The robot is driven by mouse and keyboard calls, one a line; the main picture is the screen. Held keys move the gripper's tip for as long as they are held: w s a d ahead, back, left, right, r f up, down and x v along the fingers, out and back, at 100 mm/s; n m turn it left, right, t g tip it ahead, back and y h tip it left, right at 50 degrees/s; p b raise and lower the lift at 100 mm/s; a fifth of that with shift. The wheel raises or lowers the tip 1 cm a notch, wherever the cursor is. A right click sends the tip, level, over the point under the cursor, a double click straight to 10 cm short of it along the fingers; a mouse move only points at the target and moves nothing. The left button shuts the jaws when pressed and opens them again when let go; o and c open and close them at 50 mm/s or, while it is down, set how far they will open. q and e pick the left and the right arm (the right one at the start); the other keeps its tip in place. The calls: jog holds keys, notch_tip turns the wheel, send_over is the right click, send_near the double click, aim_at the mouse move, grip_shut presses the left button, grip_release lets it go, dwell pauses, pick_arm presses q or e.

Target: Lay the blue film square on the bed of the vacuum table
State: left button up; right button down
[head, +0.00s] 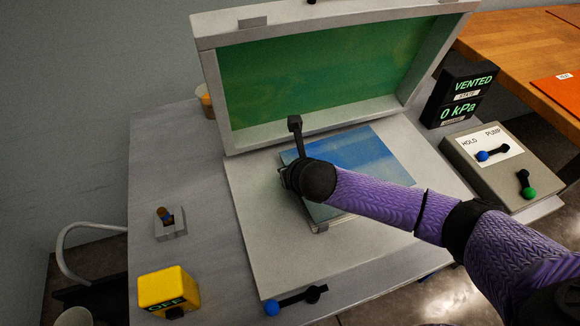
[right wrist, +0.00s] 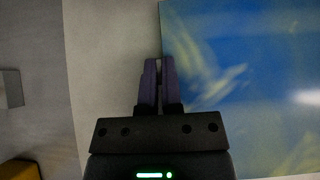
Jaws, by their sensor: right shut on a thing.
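The blue film square (head: 360,150) is flat over the middle of the vacuum table's bed (head: 255,235), partly hidden by my right arm. I cannot tell whether it touches the bed all over. In the right wrist view, the film (right wrist: 245,70) fills the right side, streaked with yellow-green. My right gripper (head: 290,180) is at the film's left edge. Its fingers (right wrist: 158,85) are closed together on that edge. The vacuum table's lid (head: 310,75) stands open behind the bed, with a green inner face. My left gripper is not in view.
A black display (head: 463,95) reads VENTED and 0 kPa. A control box (head: 510,165) with HOLD/PUMP levers stands at the right. A yellow box (head: 168,290), a small grey switch block (head: 170,225) and a blue-knobbed lever (head: 295,300) are at the left and front.

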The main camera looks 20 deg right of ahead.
jog(key=shift+f+b, duration=0.3)
jog(key=shift+f, duration=0.7)
jog(key=c, duration=0.7)
grip_release()
